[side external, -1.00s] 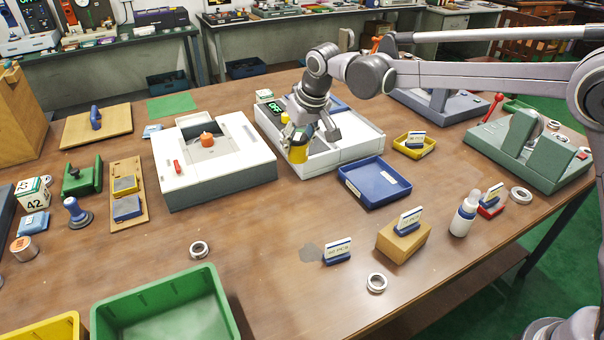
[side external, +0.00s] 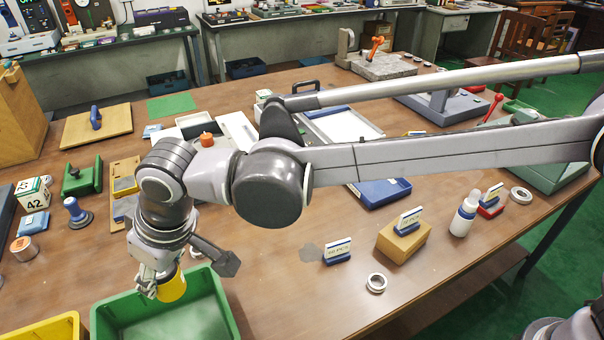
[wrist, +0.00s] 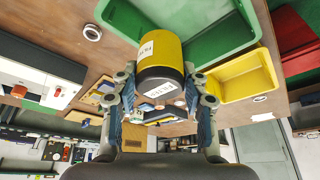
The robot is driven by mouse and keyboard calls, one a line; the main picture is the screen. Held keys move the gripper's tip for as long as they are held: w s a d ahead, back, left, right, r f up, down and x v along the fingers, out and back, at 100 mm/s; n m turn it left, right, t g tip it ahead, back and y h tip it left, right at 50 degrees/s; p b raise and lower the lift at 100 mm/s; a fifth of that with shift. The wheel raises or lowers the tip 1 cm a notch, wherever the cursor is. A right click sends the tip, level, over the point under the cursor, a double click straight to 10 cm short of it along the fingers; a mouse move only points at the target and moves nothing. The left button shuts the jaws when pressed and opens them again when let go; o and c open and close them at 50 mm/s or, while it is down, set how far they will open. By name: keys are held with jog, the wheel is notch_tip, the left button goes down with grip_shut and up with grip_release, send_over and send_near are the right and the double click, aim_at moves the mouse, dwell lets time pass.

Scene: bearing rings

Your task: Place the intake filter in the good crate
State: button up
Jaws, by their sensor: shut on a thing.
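The intake filter (side external: 174,288) looks like a yellow cylinder. In the wrist view the filter (wrist: 162,50) shows a dark end and white labels. My gripper (side external: 158,288) is shut on it, with one finger on each side, as the wrist view of the gripper (wrist: 162,88) also shows. The green crate (side external: 218,292), which I take to be the good crate, is at the lower left. The filter is held above the crate's back left part in the side view; its exact height is unclear. The crate (wrist: 222,52) also shows at the top of the wrist view.
A yellow bin (side external: 45,328) stands left of the green crate, and a red bin (wrist: 295,35) shows beyond it in the wrist view. A metal ring (side external: 376,283) lies on the table to the right. My arm hides much of the table's middle.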

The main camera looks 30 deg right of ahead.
aim_at(165, 294)
jog(key=shift+s+a, duration=0.65)
jog(key=shift+s, duration=0.1)
notch_tip(165, 294, down, 4)
jog(key=shift+w+d+f, duration=0.1)
jog(key=shift+f, duration=0.05)
notch_tip(165, 294, down, 11)
jog(key=shift+r, duration=0.1)
jog(key=o, duration=1.2)
jog(key=shift+c, duration=0.2)
